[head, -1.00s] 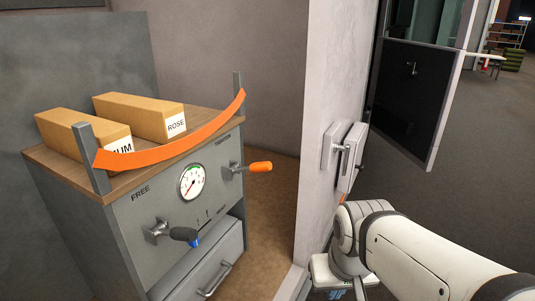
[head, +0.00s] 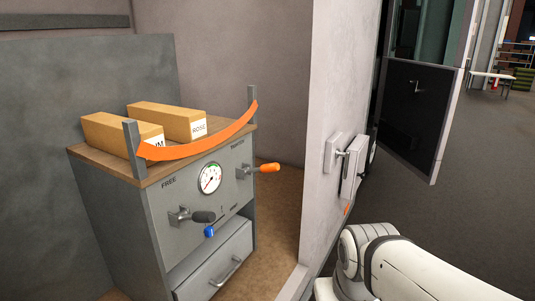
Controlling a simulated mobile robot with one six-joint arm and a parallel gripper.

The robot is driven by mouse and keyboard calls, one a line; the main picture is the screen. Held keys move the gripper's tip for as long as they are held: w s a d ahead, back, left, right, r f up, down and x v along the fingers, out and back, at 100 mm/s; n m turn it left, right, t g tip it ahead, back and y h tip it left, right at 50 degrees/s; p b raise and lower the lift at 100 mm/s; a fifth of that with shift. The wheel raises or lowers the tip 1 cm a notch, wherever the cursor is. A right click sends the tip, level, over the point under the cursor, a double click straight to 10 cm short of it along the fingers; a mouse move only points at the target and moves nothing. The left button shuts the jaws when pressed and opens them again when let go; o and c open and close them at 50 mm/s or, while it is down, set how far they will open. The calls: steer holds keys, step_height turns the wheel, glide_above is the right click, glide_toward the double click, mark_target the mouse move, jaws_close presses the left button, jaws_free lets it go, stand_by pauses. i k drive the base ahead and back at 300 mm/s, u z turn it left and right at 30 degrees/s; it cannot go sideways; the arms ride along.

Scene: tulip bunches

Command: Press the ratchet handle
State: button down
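A grey cabinet (head: 163,237) with a wooden top stands at left. On its front, a lever with an orange grip (head: 268,168) sits at the upper right, and a lever with a dark grip (head: 203,217) sits lower left. Neither lever has a readable ratchet label, so I cannot tell which is the ratchet handle. A small blue knob (head: 209,231) is below the dark grip. A round gauge (head: 210,178) is between the levers. An orange strap (head: 205,143) sags between two posts. My gripper is out of view; only my arm shows at lower right, apart from the cabinet.
Two cardboard boxes, one marked ROSE (head: 168,119), lie on the cabinet top. A drawer (head: 222,262) is below. A pale wall end (head: 331,100) with a latch (head: 340,157) stands between the cabinet and my arm. Open floor (head: 480,150) lies at right.

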mark_target(275, 166)
steer(key=u, duration=0.1)
steer(key=i, duration=0.95)
steer(key=z, duration=0.1)
